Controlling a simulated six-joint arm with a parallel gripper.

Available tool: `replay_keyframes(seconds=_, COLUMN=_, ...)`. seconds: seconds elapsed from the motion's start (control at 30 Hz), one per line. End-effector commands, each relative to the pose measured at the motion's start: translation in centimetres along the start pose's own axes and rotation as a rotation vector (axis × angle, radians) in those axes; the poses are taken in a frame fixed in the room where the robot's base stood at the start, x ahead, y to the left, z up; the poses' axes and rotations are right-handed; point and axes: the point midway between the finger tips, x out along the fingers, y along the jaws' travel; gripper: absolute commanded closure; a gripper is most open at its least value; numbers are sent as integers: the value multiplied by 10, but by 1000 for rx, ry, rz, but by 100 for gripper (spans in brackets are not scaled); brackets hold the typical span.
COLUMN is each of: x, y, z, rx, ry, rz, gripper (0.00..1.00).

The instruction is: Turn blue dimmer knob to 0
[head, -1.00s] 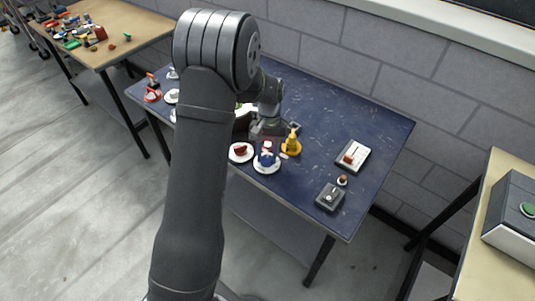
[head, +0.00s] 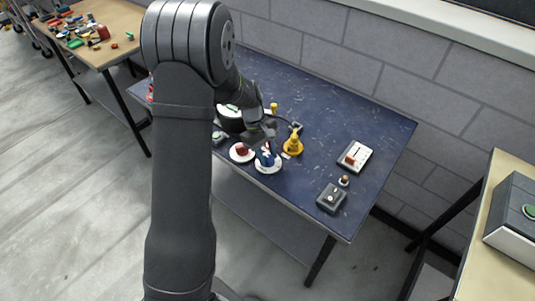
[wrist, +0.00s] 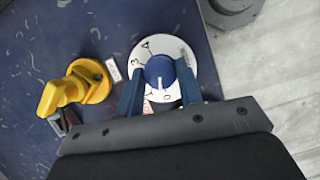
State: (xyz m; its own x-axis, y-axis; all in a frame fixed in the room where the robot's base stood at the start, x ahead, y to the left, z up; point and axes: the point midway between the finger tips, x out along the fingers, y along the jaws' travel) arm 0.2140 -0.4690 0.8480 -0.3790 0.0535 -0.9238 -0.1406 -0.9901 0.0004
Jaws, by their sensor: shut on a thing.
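The blue dimmer knob (wrist: 160,72) is round with a white pointer line, and sits on a white dial plate (wrist: 185,54) with black marks. In the wrist view the pointer line runs down toward my gripper, near a mark like a 0. My gripper (wrist: 161,88) has one blue finger on each side of the knob and is shut on it. In the head view the knob (head: 267,155) is at the table's front edge, partly hidden by my gripper (head: 264,145).
A yellow knob or valve (wrist: 75,91) stands close to the left of the dial in the wrist view. In the head view a red knob (head: 242,149) on a white plate is left of the blue one.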

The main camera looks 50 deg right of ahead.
Motion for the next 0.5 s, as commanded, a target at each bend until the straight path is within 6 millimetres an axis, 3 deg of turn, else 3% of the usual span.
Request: replay_keyframes(seconds=0.5, x=0, y=-1, z=0, rx=-142, ry=1, rz=59, gripper=90)
